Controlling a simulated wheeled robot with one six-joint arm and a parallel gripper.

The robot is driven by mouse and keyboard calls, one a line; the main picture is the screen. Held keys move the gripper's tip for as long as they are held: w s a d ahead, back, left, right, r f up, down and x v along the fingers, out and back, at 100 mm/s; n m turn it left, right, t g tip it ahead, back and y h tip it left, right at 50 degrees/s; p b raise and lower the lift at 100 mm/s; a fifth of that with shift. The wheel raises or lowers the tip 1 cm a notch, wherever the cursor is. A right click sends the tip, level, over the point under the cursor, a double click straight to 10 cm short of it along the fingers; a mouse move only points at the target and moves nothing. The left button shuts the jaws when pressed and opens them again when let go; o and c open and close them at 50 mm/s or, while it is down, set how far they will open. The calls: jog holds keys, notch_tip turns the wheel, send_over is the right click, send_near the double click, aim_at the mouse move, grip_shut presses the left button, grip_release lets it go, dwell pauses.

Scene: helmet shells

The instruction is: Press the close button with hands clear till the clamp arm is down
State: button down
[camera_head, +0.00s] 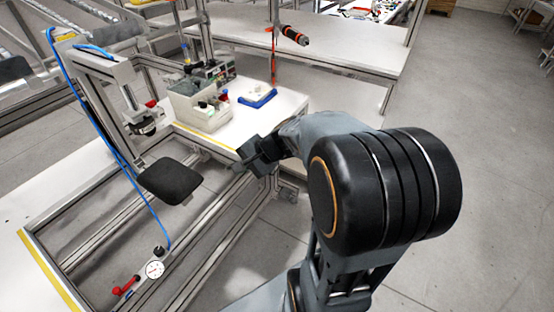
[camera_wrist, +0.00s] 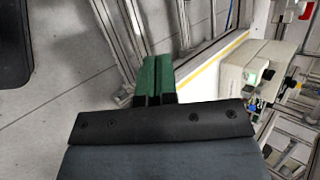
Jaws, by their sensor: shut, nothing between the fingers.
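My gripper (camera_head: 240,167) points left in the head view, beside the front edge of the white table and apart from everything. In the wrist view its two green fingers (camera_wrist: 154,76) lie together, with nothing between them. A grey clamp fixture (camera_head: 100,65) with a blue hose stands at the left. A dark clamp head (camera_head: 143,125) hangs from it, raised above a black pad (camera_head: 172,180). The pad also shows at the wrist view's upper left (camera_wrist: 14,45). I cannot make out which part is the close button.
A pale box of small parts (camera_head: 200,105) stands on the white table (camera_head: 285,106), with a blue tray (camera_head: 257,97) beside it. A gauge (camera_head: 154,269) and red handle (camera_head: 125,286) sit on the lower frame. An orange-and-black tool (camera_head: 294,36) hangs behind. Open floor lies right.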

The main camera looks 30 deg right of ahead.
jog(key=w+d+f+m+t+h+b, duration=0.1)
jog(key=w+d+f+m+t+b, duration=0.25)
jog(key=d+f+m, duration=0.2)
jog(key=w+d+f+m+t+h+b, duration=0.1)
jog(key=w+d+f+m+t+b, duration=0.15)
jog(key=w+d+f+m, duration=0.35)
jog(key=d+f+m+t+h+b, duration=0.1)
jog(key=d+f+m+h+b, duration=0.1)
jog(key=d, duration=0.6)
jog(key=s+d+f+m+t+h+b, duration=0.1)
jog(key=d+f+m+t+h+b, duration=0.1)
jog(key=d+f+m+h, duration=0.2)
jog(key=d+f+m, duration=0.1)
jog(key=d+m, duration=0.2)
jog(key=d, duration=0.2)
jog(key=shift+s+d+f+h, duration=0.25)
jog(key=shift+f+h, duration=0.05)
jog(key=shift+h, duration=0.1)
jog(key=shift+w+a, duration=0.1)
jog(key=w+a+b, duration=0.1)
jog(key=w+a, duration=0.3)
jog(key=w, duration=0.3)
jog(key=shift+w, duration=0.3)
